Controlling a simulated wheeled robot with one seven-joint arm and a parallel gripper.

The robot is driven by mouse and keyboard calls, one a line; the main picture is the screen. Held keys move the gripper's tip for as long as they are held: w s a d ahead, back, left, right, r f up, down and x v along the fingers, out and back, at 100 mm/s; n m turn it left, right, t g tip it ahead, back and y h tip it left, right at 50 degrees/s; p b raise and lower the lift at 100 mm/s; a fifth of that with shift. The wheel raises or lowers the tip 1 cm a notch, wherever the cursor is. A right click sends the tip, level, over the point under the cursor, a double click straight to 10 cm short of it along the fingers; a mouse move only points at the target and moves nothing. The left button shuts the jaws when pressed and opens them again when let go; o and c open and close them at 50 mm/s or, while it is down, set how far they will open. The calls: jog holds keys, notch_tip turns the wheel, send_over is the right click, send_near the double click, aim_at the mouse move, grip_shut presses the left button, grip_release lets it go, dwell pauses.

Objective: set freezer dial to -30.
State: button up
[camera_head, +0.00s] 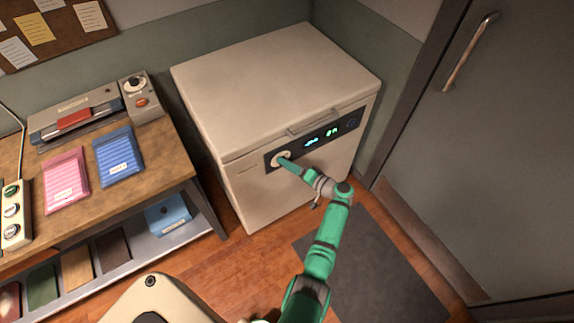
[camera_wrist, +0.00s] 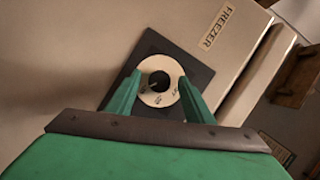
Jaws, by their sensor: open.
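The freezer (camera_head: 270,80) is a white chest with a closed lid and a dark control panel (camera_head: 345,127) on its front, showing lit digits too small to read surely. The dial (camera_head: 279,158) is at the panel's left end, partly hidden by my gripper (camera_head: 284,161). In the wrist view the dial (camera_wrist: 158,87) is a pale ring with a dark centre knob and small marks I cannot read. My gripper (camera_wrist: 158,92) is open, with its green fingers on either side of the dial. I cannot tell whether they touch it. A FREEZER label (camera_wrist: 217,27) is beside the panel.
A wooden table (camera_head: 110,190) at left holds a laminator-like machine (camera_head: 75,115), a small dial box (camera_head: 140,97), pink packs (camera_head: 66,180) and a blue pack (camera_head: 118,156). A grey door (camera_head: 490,130) stands at right. A dark mat (camera_head: 385,270) lies on the floor.

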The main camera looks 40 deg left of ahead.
jog(key=v, duration=1)
jog(key=shift+d, duration=0.25)
jog(key=shift+s, duration=0.1)
